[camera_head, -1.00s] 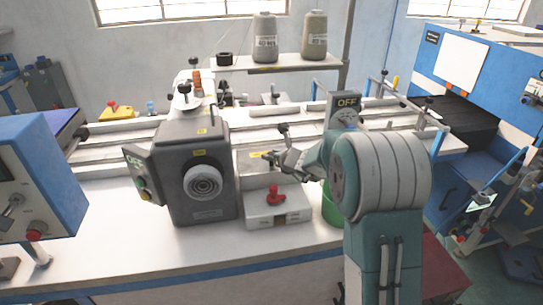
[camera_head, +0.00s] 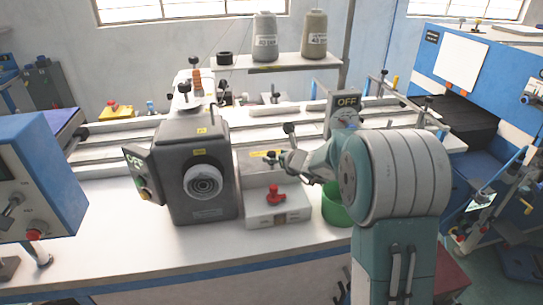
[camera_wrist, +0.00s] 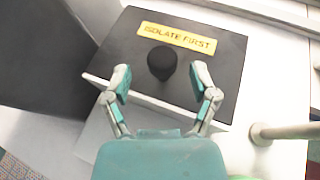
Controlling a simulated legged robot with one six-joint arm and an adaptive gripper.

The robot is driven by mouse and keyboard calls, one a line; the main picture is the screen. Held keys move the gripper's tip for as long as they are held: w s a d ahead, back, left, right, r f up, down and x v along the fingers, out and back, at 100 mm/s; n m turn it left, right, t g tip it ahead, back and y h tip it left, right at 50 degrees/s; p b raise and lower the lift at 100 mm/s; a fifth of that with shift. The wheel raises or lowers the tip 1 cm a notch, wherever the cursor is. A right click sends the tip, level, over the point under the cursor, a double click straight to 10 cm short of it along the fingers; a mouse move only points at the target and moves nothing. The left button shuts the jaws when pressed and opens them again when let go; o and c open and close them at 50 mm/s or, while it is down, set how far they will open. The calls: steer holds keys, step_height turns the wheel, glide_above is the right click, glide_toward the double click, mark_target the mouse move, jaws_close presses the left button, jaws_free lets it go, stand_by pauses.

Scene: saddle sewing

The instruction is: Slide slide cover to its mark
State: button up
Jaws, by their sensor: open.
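The slide cover (camera_wrist: 215,85) is a dark flat plate with a yellow "ISOLATE FIRST" label (camera_wrist: 177,39) and a round black knob (camera_wrist: 161,63). I take the dark plate to be the slide cover. My gripper (camera_wrist: 160,86) is open in the wrist view, with one finger on each side, just short of the knob. I cannot tell whether a finger touches the plate. In the head view, my gripper (camera_head: 275,158) is over the box right of the grey machine head, partly hiding the plate. No mark for the cover is clearly visible.
A red knob (camera_head: 276,198) stands on the white box front. The grey machine head (camera_head: 190,175) is close on the left. A green bin (camera_head: 335,209) is beneath my arm. A grey "OFF" box (camera_head: 345,104) stands behind. A pale rod (camera_wrist: 285,131) lies right of the plate.

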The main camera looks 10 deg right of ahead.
steer(key=v, duration=0.9)
steer(key=shift+s, duration=0.15)
steer(key=s+a+r+n+g+y, duration=0.1)
steer(key=s+a+r+n+g, duration=0.15)
steer(key=s+a+n, duration=0.4)
steer(key=s+a+r+n+g+y, duration=0.1)
steer(key=s+a+r+n+g, duration=0.15)
steer(key=s+n, duration=0.65)
steer(key=s+d+n+g+h, duration=0.1)
steer(key=s+d+n+h, duration=0.1)
steer(key=s+n, duration=0.6)
steer(key=s+d+f+n+h, duration=0.1)
steer(key=s+d+n+h, duration=0.2)
steer(key=s+n+h, duration=0.2)
steer(key=s+n, duration=0.3)
steer(key=s, duration=0.1)
steer(key=shift+s+g, duration=0.15)
steer(key=shift+g, duration=0.25)
